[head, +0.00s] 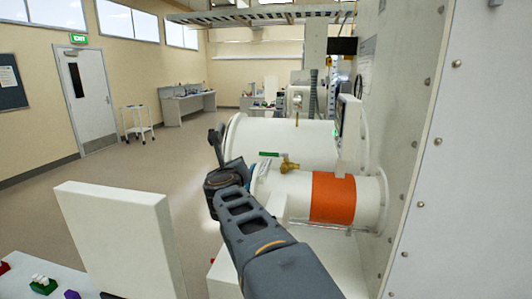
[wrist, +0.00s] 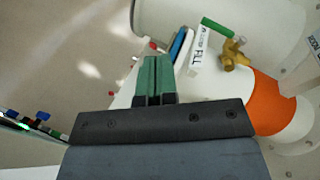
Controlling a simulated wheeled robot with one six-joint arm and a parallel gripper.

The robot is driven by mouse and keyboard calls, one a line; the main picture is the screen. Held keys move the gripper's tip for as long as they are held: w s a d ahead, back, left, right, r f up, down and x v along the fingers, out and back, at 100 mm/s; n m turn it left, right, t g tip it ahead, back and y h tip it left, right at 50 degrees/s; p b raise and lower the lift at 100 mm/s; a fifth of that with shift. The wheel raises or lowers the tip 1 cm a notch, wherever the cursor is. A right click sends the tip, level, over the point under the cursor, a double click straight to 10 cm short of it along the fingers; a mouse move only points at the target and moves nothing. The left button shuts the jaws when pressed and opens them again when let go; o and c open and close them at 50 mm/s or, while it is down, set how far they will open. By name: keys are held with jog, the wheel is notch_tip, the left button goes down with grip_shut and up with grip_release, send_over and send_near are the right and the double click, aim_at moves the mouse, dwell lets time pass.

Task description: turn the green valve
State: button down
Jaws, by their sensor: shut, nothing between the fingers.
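The green valve has a green lever (head: 269,154) on a brass body (head: 289,165), mounted between the large white cylinder and the smaller one with an orange band. In the wrist view the lever (wrist: 217,27) lies slantwise at the upper right, with its brass body (wrist: 235,54) at its lower right end. My gripper (head: 216,138) is to the left of the lever in the head view, apart from it. In the wrist view my gripper (wrist: 153,68) shows its two greenish fingers together, with nothing between them.
A white label reading FILL (wrist: 201,50) stands between my fingers and the valve. The orange band (head: 333,198) wraps the smaller cylinder. A white upright panel (head: 120,238) stands at the front left. A trolley (head: 138,122) is far back. Open floor lies at left.

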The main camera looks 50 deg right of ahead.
aim_at(267, 154)
jog(key=s+d+m+g+h, duration=0.35)
jog(key=d+m, duration=0.25)
jog(key=m, duration=0.3)
jog(key=shift+g+y, duration=0.35)
jog(key=shift+y, duration=0.1)
jog(key=p+x, duration=0.1)
jog(key=x, duration=1.2)
jog(key=shift+w+d+r+p, duration=0.1)
jog(key=shift+d+r+p, duration=0.05)
jog(key=shift+d+p, duration=0.15)
